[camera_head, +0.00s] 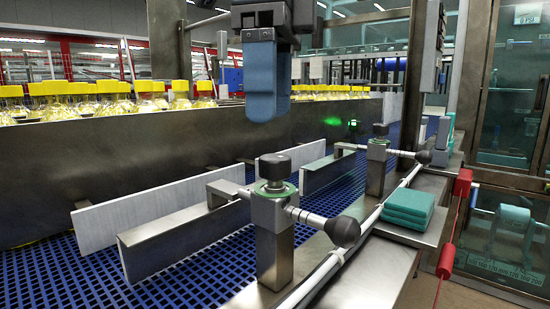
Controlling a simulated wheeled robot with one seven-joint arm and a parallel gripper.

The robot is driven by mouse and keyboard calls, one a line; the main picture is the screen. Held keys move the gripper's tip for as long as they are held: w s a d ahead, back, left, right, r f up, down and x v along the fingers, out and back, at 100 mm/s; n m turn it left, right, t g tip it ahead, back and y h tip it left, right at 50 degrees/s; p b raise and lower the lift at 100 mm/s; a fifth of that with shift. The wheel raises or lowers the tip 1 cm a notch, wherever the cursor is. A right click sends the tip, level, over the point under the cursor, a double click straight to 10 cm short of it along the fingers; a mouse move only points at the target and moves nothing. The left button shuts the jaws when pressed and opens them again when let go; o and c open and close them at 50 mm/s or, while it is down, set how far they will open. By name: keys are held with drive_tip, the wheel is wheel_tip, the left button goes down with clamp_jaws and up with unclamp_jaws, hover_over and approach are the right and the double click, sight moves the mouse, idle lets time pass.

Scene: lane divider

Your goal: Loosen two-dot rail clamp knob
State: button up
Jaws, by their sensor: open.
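The nearer rail clamp (274,228) stands on a metal post on the machine's side ledge. Its dark knob (274,166) sits on top above a green ring, and a rod with a black ball end (342,231) sticks out to the right. A second, similar clamp (377,165) stands farther back, with its own dark knob (380,130). I cannot make out dot marks on either. My gripper (263,108), with blue fingers seen nearly edge-on, points down above and behind the nearer knob in the picture. It is open, empty and apart from both clamps.
Yellow-capped bottles (85,92) stand behind a tall metal wall (120,145). Teal pads (409,205) lie on a shelf at right, near a red-sleeved pull cord (463,183). A metal upright (413,75) rises behind.

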sight(272, 156)
drive_tip(key=shift+w+d+f, duration=0.1)
drive_tip(key=shift+f, duration=0.15)
drive_tip(key=shift+f+b, duration=0.45)
drive_tip(key=shift+f, duration=3.15)
drive_tip(key=shift+c, duration=0.4)
drive_tip(key=c, duration=1)
drive_tip(key=shift+o, duration=0.2)
drive_tip(key=shift+r+n+p, duration=0.15)
drive_tip(key=shift+n+p, duration=0.45)
drive_tip(key=shift+n, duration=0.1)
